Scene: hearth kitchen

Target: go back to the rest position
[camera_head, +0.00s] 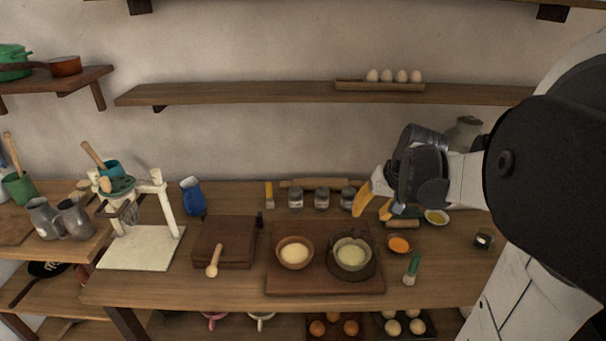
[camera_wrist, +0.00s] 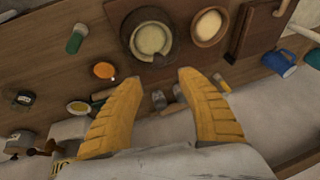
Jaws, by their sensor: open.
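My gripper (camera_head: 374,204) has yellow fingers and hangs above the right part of the wooden table, near the back. In the wrist view its two fingers (camera_wrist: 158,80) are spread apart with nothing between them. Below and around it in the head view stand small jars (camera_head: 322,199), a bowl of orange stuff (camera_head: 398,244) and a small dish of yellow stuff (camera_head: 436,217). I cannot tell its exact height above the table.
On the table stand a wooden bowl (camera_head: 294,266), a dark bowl (camera_head: 370,270), a green-topped shaker (camera_head: 411,270), a blue jug (camera_head: 193,196), a wooden box (camera_head: 235,237) and a white stand (camera_head: 165,215). A wall shelf (camera_head: 220,94) holds a tray of eggs (camera_head: 380,86).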

